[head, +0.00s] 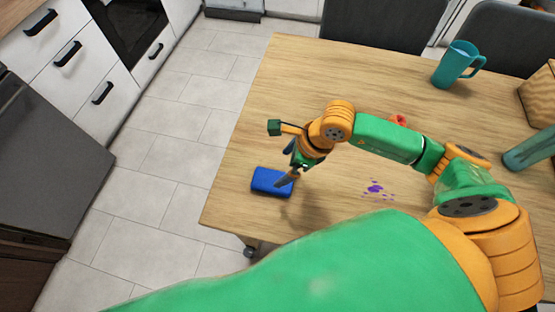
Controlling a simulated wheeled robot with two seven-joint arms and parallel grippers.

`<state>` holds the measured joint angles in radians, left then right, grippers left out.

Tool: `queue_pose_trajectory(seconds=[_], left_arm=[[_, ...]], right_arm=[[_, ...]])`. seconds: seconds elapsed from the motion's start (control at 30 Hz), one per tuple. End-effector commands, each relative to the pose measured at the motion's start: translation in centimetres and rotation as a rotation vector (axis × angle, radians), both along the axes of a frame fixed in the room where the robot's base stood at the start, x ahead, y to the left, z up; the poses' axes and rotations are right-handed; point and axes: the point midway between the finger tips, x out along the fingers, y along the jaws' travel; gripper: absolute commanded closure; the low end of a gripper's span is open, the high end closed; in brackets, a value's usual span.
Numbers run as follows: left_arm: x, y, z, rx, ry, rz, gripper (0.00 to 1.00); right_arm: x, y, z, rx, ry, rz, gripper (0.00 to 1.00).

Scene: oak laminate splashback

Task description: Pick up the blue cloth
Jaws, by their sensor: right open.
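The blue cloth (268,183) is a small, thick, folded-looking blue block. It lies flat on the wooden table (240,208) near its left edge. My right gripper (288,180) is open and points down at the right end of the cloth. One fingertip overlaps the cloth in the picture. I cannot tell whether it touches the cloth. My left gripper is not in view.
A teal mug (455,65) stands at the table's far side. A purple stain (376,187) marks the tabletop right of the gripper. A small red object (399,119) sits partly behind my arm. A teal cylinder (530,150) lies at the right. Dark chairs (375,22) stand behind the table.

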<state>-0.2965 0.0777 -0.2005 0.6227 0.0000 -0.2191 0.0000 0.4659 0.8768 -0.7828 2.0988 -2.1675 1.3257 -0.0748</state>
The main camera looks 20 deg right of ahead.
Motion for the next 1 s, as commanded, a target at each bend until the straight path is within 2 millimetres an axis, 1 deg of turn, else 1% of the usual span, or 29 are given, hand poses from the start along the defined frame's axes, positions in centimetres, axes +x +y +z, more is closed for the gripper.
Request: queue_pose_trajectory(seconds=[0.17, 0.27, 0.3, 0.4, 1.0], left_arm=[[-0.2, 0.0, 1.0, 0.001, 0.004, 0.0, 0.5], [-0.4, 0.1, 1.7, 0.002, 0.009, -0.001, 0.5], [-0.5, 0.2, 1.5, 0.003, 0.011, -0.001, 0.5], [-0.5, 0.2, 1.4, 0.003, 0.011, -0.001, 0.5], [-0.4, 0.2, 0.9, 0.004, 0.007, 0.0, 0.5]], right_arm=[[0.4, 1.1, -2.1, 0.004, 0.006, 0.0, 0.0], [0.7, 1.9, -4.0, 0.003, 0.007, 0.0, 0.0], [0.9, 2.1, -4.9, 0.004, 0.006, 0.0, 0.0], [1.2, 2.5, -6.0, 0.003, 0.003, 0.0, 0.0], [1.2, 2.5, -6.6, 0.002, 0.002, 0.001, 0.0]])
